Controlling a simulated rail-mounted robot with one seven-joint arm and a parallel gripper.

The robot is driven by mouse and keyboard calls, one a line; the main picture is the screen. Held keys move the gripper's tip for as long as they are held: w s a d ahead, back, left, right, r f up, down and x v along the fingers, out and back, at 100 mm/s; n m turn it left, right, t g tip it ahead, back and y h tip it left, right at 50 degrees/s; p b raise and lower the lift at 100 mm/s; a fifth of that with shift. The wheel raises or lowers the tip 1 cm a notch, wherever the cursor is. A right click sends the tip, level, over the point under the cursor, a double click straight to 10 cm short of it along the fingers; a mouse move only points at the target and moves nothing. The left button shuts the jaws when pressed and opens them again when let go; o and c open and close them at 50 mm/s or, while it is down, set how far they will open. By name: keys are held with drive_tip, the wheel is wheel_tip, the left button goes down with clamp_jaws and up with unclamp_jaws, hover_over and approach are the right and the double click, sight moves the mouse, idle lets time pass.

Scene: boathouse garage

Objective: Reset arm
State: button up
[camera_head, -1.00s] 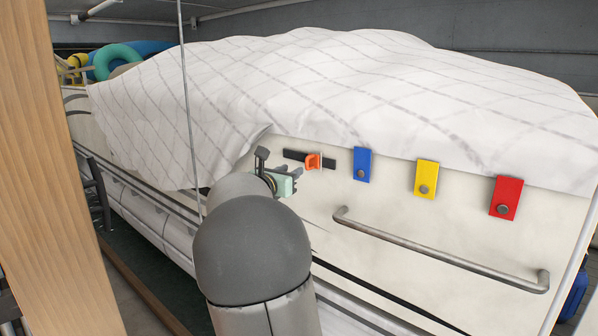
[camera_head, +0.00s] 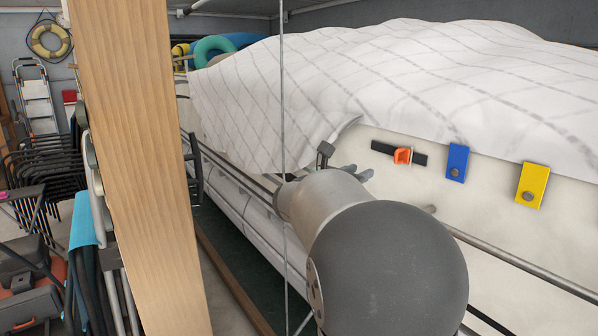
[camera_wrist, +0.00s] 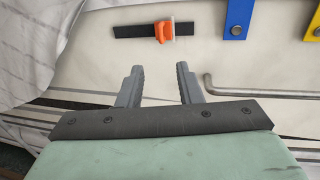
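My gripper (camera_wrist: 158,85) shows in the wrist view with its two dark fingers apart and nothing between them. It faces the pale side of the boat (camera_wrist: 215,65), below a black strap (camera_wrist: 133,31) with an orange buckle (camera_wrist: 165,32), and looks apart from them. In the head view my gripper (camera_head: 365,172) is mostly hidden behind my grey arm; only a finger part shows. The orange buckle (camera_head: 403,156) on its black strap (camera_head: 381,147) lies to the right of it, with a blue tab (camera_head: 457,163) and a yellow tab (camera_head: 531,184) further right.
A white cover (camera_head: 400,75) drapes over the boat. A metal rail (camera_head: 520,265) runs along its side. A wooden post (camera_head: 135,170) stands close at left, with stacked chairs (camera_head: 40,185) and a stepladder (camera_head: 37,105) behind it. A thin cable (camera_head: 282,100) hangs before the boat.

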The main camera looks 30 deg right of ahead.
drive_tip(key=s+a+f+m+g+y, duration=0.2)
drive_tip(key=s+a+f+m+y, duration=0.3)
drive_tip(key=f, duration=0.3)
drive_tip(key=s+a+f+m+g+y, duration=0.2)
drive_tip(key=s+a+f+m+y, duration=0.1)
drive_tip(key=s+a+f+m, duration=0.45)
drive_tip(key=s+a+f+m+y, duration=0.4)
drive_tip(key=s+a+f, duration=0.1)
drive_tip(key=a, duration=0.4)
drive_tip(key=s+a+f+m+g+y, duration=0.1)
drive_tip(key=s+a+f+m+y, duration=0.3)
drive_tip(key=s+a, duration=0.4)
wheel_tip(320, 180, down, 3)
drive_tip(key=shift+s+a+r+m+y, duration=0.2)
drive_tip(key=shift+s+a+m+y, duration=0.15)
drive_tip(key=shift+a+y, duration=0.35)
drive_tip(key=shift+w, duration=0.1)
